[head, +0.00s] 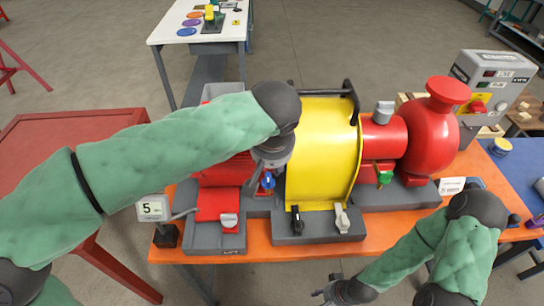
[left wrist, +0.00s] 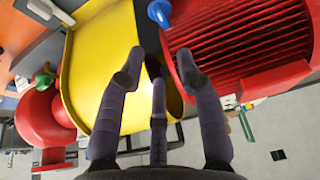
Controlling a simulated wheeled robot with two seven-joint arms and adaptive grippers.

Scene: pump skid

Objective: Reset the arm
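My left arm, in a green sleeve, reaches in from the left across the head view. Its gripper (head: 268,160) points down near the seam between the red finned motor (head: 222,172) and the yellow guard (head: 325,150), partly hidden by its own wrist. In the left wrist view its dark fingers (left wrist: 157,70) are spread with nothing between them, in front of the yellow guard (left wrist: 105,75) and the red fins (left wrist: 245,45). My right arm is bent at the lower right. Its gripper (head: 328,288) is low at the bottom edge, in front of the orange bench, and its fingers are small and partly hidden.
The orange bench (head: 385,230) carries the skid, with the red pump (head: 430,140) at right. A blue handle (head: 267,181) is close to my left gripper. A red table (head: 40,150) is at left, a grey control box (head: 490,85) at right.

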